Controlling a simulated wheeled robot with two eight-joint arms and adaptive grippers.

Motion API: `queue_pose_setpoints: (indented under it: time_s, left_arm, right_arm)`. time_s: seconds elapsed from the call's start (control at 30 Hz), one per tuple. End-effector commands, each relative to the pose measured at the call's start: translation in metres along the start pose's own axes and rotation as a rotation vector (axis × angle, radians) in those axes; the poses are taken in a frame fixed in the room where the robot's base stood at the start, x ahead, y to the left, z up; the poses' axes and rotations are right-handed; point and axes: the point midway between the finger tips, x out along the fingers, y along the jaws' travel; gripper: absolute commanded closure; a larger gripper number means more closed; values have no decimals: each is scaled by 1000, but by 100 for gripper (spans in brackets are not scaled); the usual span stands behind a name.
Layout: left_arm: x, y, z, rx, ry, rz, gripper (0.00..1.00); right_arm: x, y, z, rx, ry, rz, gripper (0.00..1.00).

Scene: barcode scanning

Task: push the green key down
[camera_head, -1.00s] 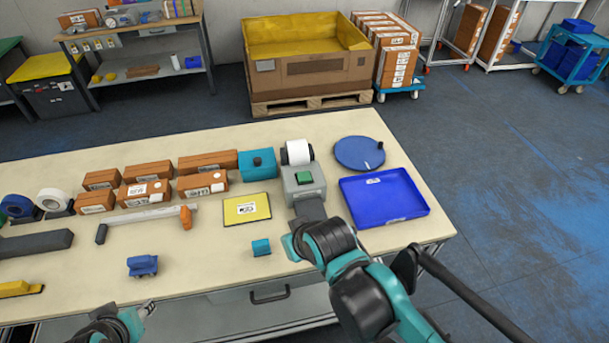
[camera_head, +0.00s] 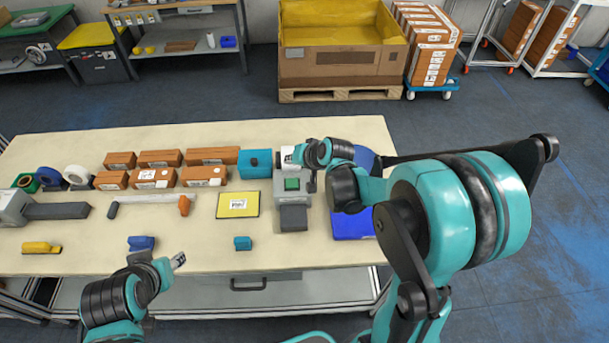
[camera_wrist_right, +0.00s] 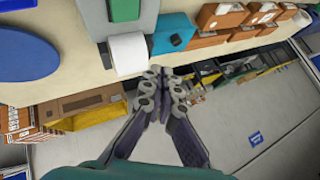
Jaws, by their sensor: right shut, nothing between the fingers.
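The green key (camera_head: 292,184) sits on top of a grey device (camera_head: 280,197) with a dark front slab, on the table. The key also shows at the top edge of the right wrist view (camera_wrist_right: 124,9). My right gripper (camera_wrist_right: 166,74) is shut and empty. In the head view it is beside the device's back right corner, near the white roll (camera_head: 290,156), and its fingertips are hard to make out. I see no contact with the key. My left gripper (camera_head: 178,261) is low over the table's front edge, far left of the device; its jaw opening is unclear.
A teal box (camera_head: 255,163) and orange cartons (camera_head: 212,155) stand left of the device. A yellow pad (camera_head: 238,205) lies nearer. A blue tray (camera_head: 350,222) and blue disc (camera_wrist_right: 28,48) lie to the right, partly hidden by my right arm in the head view.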

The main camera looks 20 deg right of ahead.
Motion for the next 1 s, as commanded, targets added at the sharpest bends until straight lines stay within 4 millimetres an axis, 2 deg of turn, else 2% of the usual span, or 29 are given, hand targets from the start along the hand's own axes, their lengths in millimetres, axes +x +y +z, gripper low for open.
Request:
queue_pose_setpoints:
  time_s: [0.2, 0.63, 0.77, 1.0]
  left_arm:
    - [-5, 0, -3, 0, 0, 0, 60]
    - [-2, 0, -2, 0, 0, 0, 60]
    - [3, 0, 2, 0, 0, 0, 60]
    - [22, 0, 16, 0, 0, 0, 60]
  right_arm:
    - [9, 1, -7, 26, 5, -14, 100]
    - [12, 3, -5, 26, 5, -14, 100]
    - [18, 7, 0, 25, 5, -14, 100]
    - [39, 22, 15, 25, 5, -14, 100]
